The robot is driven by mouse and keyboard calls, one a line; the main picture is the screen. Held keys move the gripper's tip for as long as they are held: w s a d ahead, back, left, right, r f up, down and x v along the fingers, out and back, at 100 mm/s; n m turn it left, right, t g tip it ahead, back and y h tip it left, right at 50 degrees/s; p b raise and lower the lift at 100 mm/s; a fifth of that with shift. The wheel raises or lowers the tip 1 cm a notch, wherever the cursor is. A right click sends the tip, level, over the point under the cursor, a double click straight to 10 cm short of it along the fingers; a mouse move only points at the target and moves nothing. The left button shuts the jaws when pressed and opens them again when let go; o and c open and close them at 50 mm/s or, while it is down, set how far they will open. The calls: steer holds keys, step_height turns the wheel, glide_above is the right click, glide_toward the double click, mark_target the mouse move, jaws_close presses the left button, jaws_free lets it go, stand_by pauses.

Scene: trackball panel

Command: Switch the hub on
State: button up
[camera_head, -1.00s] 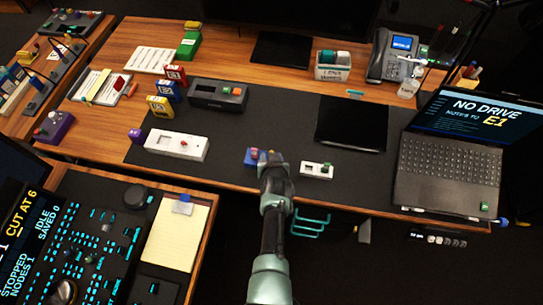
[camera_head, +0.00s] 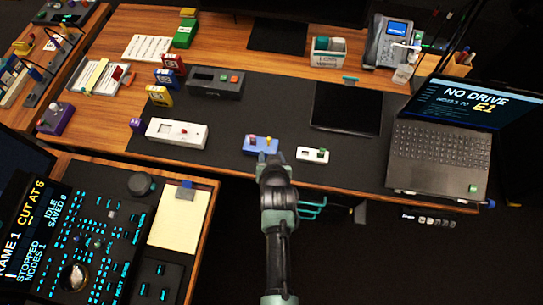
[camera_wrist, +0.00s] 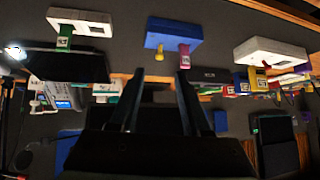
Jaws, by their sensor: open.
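No label that I can read marks the hub. My gripper (camera_head: 270,158) is open and empty at the near side of the blue box; contact cannot be told. The wrist view, seemingly upside down, shows the blue box (camera_wrist: 173,31) beyond my open fingers (camera_wrist: 158,88), the small white box (camera_wrist: 80,21) and the long one (camera_wrist: 270,52).
A laptop (camera_head: 440,150) reading "NO DRIVE" stands at the right. A black pad (camera_head: 347,107) and a dark grey box (camera_head: 215,82) lie behind. A control console (camera_head: 90,235) with a yellow notepad (camera_head: 180,219) is at the lower left.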

steer(key=shift+v, duration=1.15)
steer(key=shift+w, duration=0.1)
steer(key=w+a+r+t, duration=0.1)
steer(key=w+r+t, duration=0.25)
steer(key=r, duration=0.95)
steer(key=w+r+t, duration=0.2)
steer(key=w+r, duration=0.2)
steer(key=r, duration=0.9)
steer(key=w+a+r+t, duration=0.1)
steer(key=w+r+t, duration=0.25)
steer(key=r, duration=1.05)
steer(key=s+r+n+t, duration=0.1)
steer(key=s+r+t, duration=0.1)
steer(key=r, duration=0.7)
steer(key=s+r+t, duration=0.2)
steer(key=s+r, duration=0.1)
steer(key=r, duration=0.6)
steer(key=s+r+t, duration=0.5)
steer(key=s+r, duration=0.8)
steer(key=r, duration=0.3)
step_height(320, 180, down, 81)
steer(key=b, duration=8.1)
steer(key=shift+a+f+n, duration=0.2)
steer(key=shift+a+n, duration=0.1)
steer(key=shift+a, duration=0.1)
